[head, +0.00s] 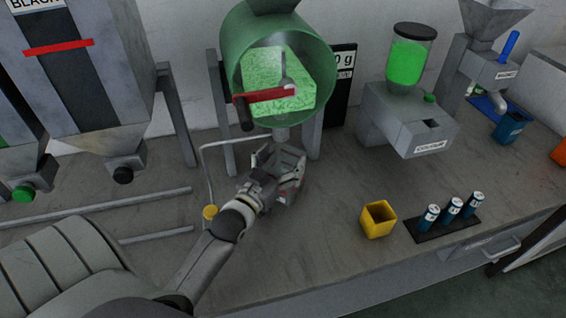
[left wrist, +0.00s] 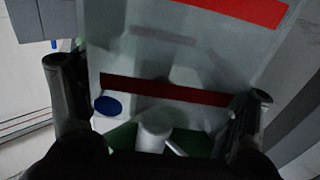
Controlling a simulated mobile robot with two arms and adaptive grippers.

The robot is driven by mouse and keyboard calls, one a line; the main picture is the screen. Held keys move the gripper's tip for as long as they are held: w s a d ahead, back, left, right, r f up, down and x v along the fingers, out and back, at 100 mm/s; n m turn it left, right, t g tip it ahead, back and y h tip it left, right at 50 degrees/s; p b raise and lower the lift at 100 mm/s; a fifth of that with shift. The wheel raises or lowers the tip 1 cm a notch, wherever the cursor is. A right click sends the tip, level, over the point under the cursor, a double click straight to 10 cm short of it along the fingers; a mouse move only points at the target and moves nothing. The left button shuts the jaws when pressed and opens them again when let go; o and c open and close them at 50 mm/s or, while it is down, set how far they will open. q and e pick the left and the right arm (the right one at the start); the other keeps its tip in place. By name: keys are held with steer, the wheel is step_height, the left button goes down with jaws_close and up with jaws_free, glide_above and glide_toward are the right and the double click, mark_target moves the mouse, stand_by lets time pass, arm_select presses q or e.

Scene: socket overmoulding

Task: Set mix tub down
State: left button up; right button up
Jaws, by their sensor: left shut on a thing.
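My left gripper (head: 277,174) is over the bench just in front of the green drum, shut on the mix tub. The mix tub (head: 291,160) is a grey box-like thing with a small red mark, partly hidden by my gripper in the head view. In the left wrist view a pale surface of the tub (left wrist: 165,70) with a dark red stripe lies between the two fingers of the left gripper (left wrist: 157,100). I cannot tell whether the tub's base touches the bench. My right gripper is not in view.
The green drum mixer (head: 235,60) with a red-handled bar stands behind the tub. Bench (head: 310,255) in front of the tub is clear.

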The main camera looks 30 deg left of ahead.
arm_select(q)
steer(key=shift+s, duration=0.1)
steer(key=shift+s+d+r, duration=0.1)
steer(key=o, duration=1)
steer(key=shift+o, duration=1.3)
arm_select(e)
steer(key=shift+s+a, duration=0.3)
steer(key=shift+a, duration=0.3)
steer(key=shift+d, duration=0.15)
